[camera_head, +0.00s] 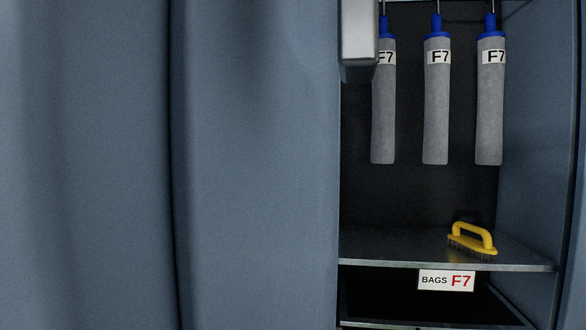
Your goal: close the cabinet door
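The cabinet stands open on the right side of the head view, its dark interior showing above and below a metal shelf (390,248). A large blue-grey panel (255,180) fills the view left of the opening; it looks like the cabinet door seen close up, but I cannot tell for sure. A pale grey block (358,40) juts past the panel's right edge at the top; I cannot tell whether it is a handle. No gripper fingers show.
Several grey filter bags (437,105) marked F7 hang from hooks with blue tops. A yellow-handled brush (472,240) lies on the shelf. The cabinet's right side wall (540,130) is blue-grey.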

